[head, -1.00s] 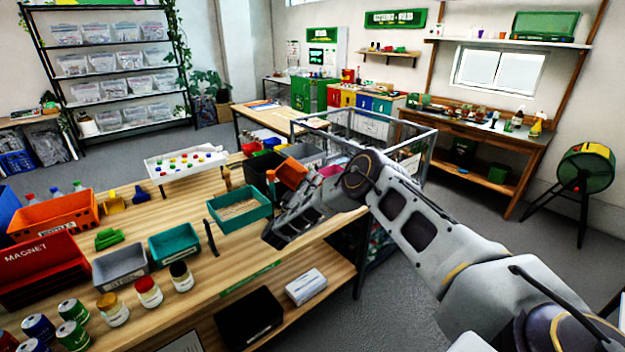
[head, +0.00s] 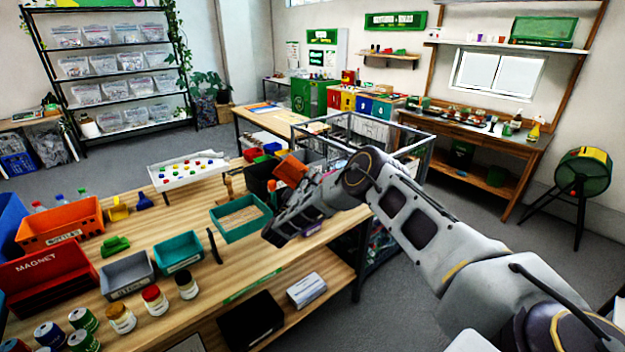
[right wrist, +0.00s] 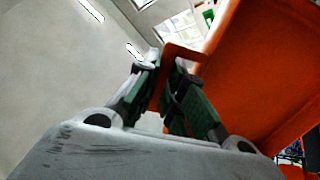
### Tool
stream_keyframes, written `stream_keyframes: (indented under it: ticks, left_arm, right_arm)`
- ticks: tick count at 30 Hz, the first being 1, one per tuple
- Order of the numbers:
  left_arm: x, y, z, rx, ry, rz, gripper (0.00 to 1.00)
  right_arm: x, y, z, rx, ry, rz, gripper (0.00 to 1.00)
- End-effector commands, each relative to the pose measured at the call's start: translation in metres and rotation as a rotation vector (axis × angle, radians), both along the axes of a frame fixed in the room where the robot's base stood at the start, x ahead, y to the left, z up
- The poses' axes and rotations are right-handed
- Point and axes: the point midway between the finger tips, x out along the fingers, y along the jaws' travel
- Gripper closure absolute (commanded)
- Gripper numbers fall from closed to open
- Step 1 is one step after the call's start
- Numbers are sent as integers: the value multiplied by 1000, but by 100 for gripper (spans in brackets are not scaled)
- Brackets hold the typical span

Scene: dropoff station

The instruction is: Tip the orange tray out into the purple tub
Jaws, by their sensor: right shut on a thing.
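The orange tray (head: 291,170) is held up tilted above the far right part of the wooden table. In the right wrist view the tray (right wrist: 245,75) fills the right side, and its inside and any contents cannot be made out. My right gripper (right wrist: 172,78) is shut on the tray's orange edge piece, between its green-padded fingers. In the head view my right wrist and forearm hide most of that gripper. A small purple patch (head: 313,229), probably the purple tub, shows just below my right wrist near the table's front edge; the rest is hidden. My left gripper is out of view.
A teal tray (head: 213,228) stands left of my wrist. A black bin (head: 258,178) stands behind it, near the held tray. A white sorting board (head: 160,186) is at the back. Grey and teal bins and several jars fill the left. A metal-framed cage stands behind my arm.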

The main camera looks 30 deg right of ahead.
Motion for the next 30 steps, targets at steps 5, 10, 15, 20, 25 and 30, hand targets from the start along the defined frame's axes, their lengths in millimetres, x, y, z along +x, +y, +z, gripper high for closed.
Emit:
stream_keyframes:
  ticks: [5, 10, 15, 20, 25, 30]
  left_arm:
    - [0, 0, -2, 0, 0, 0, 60]
    - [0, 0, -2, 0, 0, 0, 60]
    - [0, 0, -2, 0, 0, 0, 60]
    - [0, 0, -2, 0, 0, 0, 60]
    - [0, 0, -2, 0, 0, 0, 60]
    - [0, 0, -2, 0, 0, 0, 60]
  right_arm:
    - [1, 0, 14, 2, -4, -2, 100]
    - [1, 0, 17, 3, -3, -3, 100]
    - [1, 0, 17, 3, -3, -3, 100]
    - [1, 0, 16, 2, -2, -2, 100]
    - [1, 0, 10, 1, -2, -1, 100]
    - [0, 0, -1, -1, -1, -1, 100]
